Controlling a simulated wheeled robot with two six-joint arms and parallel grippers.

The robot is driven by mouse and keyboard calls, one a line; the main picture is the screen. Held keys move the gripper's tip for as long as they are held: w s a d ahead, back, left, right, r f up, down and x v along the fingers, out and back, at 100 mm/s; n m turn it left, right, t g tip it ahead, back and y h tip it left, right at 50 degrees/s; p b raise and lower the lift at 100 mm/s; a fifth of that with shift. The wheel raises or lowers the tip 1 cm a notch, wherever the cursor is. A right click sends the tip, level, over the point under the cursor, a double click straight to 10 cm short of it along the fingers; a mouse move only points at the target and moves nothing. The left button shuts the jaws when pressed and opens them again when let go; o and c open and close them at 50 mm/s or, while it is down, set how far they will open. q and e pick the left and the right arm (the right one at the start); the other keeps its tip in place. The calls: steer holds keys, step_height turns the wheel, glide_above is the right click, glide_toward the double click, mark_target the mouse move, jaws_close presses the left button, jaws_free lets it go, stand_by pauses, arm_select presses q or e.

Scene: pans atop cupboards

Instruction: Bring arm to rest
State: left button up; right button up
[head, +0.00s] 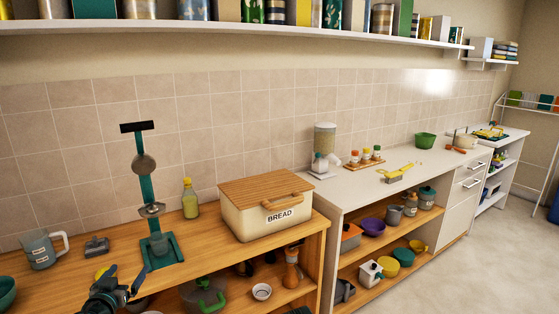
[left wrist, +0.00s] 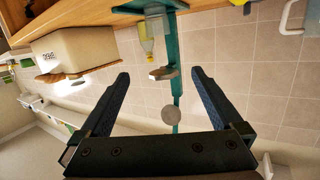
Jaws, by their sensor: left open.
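My left gripper (head: 124,277) is low at the left of the head view, in front of the wooden counter's front edge. Its two dark blue fingers also show in the left wrist view (left wrist: 160,74), spread wide apart with nothing held between them. Beyond the fingers, apart from them, is a teal stand (head: 146,185) with grey round pieces; it appears upside down in the left wrist view (left wrist: 176,100). My right gripper is not in either view.
A bread box (head: 265,214), a yellow-green bottle (head: 190,200) and a grey mug (head: 39,250) stand on the wooden counter (head: 215,250). Below is an open shelf with a green-handled pot (head: 204,296). A white counter (head: 350,185) continues right; the floor (head: 470,265) there is clear.

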arm_select(q)
steer(key=w+d+r+n+g+y+p, duration=0.1)
steer(key=w+d+r+n+y+p, duration=0.2)
steer(key=d+r+n+y+p, duration=0.25)
steer(key=s+d+f+m+g+h+p, duration=0.1)
steer(key=s+d+f+m+g, duration=0.15)
steer(key=d+f+g, duration=0.35)
steer(key=s+d+f+m+g+h+p, duration=0.15)
steer(key=s+d+f, duration=0.25)
steer(key=d, duration=0.4)
steer(key=s+d+f+m+g+h, duration=0.1)
steer(key=s+d+f+m+g, duration=0.1)
steer(key=s+d+g, duration=0.2)
steer(key=s+d+f+m+g+h+p, duration=0.1)
steer(key=s+d+f+m+g+h, duration=0.1)
steer(key=s+d, duration=0.8)
steer(key=shift+s+d+f+m+g, duration=0.15)
steer(key=shift+s+d+m+g, duration=0.2)
steer(key=shift+d+m+g, duration=0.6)
